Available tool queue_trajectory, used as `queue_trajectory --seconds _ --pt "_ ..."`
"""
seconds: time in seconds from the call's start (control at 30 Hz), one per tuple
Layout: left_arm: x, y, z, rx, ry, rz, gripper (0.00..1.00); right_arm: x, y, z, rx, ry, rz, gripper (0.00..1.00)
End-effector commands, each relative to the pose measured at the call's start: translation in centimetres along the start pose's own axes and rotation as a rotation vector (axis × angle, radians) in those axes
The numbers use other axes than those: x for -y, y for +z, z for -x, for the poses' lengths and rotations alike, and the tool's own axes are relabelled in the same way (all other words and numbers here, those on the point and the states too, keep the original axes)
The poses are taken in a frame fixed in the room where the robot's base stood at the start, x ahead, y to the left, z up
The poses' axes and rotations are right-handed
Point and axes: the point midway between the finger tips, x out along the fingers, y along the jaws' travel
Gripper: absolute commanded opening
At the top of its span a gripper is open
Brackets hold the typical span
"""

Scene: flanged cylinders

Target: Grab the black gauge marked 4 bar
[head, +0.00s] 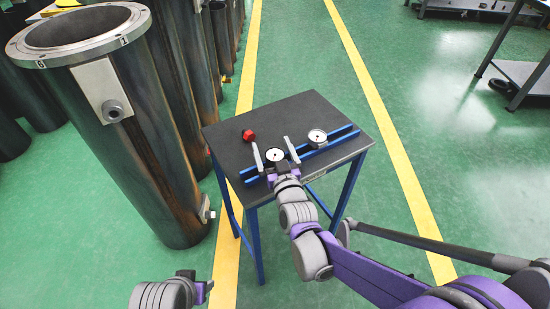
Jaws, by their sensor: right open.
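A gauge with a dark rim and white face (275,155) sits at the blue rails on the small dark-topped table. My right gripper (270,142) is open, with one finger on each side of this gauge in the picture. I cannot tell whether the fingers touch it. A second gauge, with a pale metallic rim (317,136), sits at the rails to the right. The markings on both dials are too small to read.
A red knob-like part (248,135) lies left of the gauges. Tall flanged cylinders (150,140) stand close on the left. Green floor (455,150) is open to the right.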

Motion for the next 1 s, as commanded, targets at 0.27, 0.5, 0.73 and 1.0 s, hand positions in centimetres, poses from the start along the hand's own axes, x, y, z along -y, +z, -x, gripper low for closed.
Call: queue_trajectory --seconds 0.27,0.5,0.73,1.0 --pt "0.0 0.0 0.02 0.0 0.0 0.0 0.5 -0.01 -0.03 -0.02 0.0 0.0 0.0 0.86" --pt "0.0 -0.01 0.02 0.0 0.0 0.0 0.5 -0.01 -0.02 0.0 0.0 0.0 0.0 0.42" --pt "0.0 -0.01 0.02 0.0 0.0 0.0 0.5 -0.01 -0.02 0.0 0.0 0.0 0.0 0.01" --pt "0.0 -0.06 0.17 -0.001 0.0 0.0 0.5 -0.01 -0.38 0.01 -0.001 0.0 0.0 0.0"
